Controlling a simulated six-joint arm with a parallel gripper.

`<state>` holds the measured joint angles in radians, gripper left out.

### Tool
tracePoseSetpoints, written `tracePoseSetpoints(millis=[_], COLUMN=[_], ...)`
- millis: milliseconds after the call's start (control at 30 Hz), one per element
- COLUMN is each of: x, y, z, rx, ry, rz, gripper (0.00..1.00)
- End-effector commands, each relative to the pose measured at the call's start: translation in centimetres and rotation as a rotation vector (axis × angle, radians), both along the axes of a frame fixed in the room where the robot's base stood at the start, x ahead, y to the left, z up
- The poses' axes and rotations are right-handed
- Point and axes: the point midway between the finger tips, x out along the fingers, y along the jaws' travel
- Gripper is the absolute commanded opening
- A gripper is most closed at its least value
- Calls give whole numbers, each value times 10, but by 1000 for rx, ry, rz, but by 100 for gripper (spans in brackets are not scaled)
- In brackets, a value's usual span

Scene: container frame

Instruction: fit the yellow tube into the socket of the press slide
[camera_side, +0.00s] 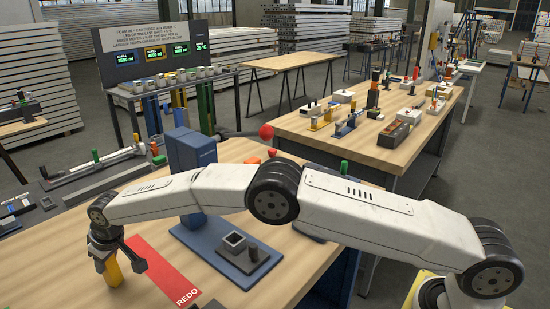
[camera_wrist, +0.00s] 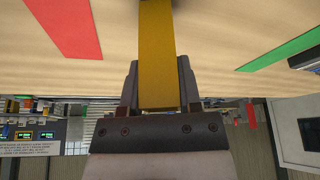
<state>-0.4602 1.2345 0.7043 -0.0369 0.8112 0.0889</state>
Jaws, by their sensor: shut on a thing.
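My gripper (camera_side: 117,262) is shut on the yellow tube (camera_side: 113,274), which points down at the front left of the wooden table, left of the red REDO strip. In the wrist view the yellow tube (camera_wrist: 157,55) stands between my two fingers (camera_wrist: 158,85). I cannot tell whether its lower end touches the table. The press is blue, with a column (camera_side: 190,150) and a lever ending in a red ball (camera_side: 266,132). A grey square socket (camera_side: 235,241) sits on its blue base plate (camera_side: 205,248), to the right of my gripper, and looks empty.
The red REDO strip (camera_side: 160,272) lies between my gripper and the press base. A grey rail fixture (camera_side: 105,178) lies at the table's back left. A second table (camera_side: 300,127) holds several small parts.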

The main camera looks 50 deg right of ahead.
Motion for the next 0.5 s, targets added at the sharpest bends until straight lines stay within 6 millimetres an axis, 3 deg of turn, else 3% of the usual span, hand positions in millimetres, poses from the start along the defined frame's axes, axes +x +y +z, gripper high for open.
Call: tracePoseSetpoints(millis=[500], x=[-8], y=[-3], z=[41], rx=[1], ry=[-1], rz=[1], gripper=[0])
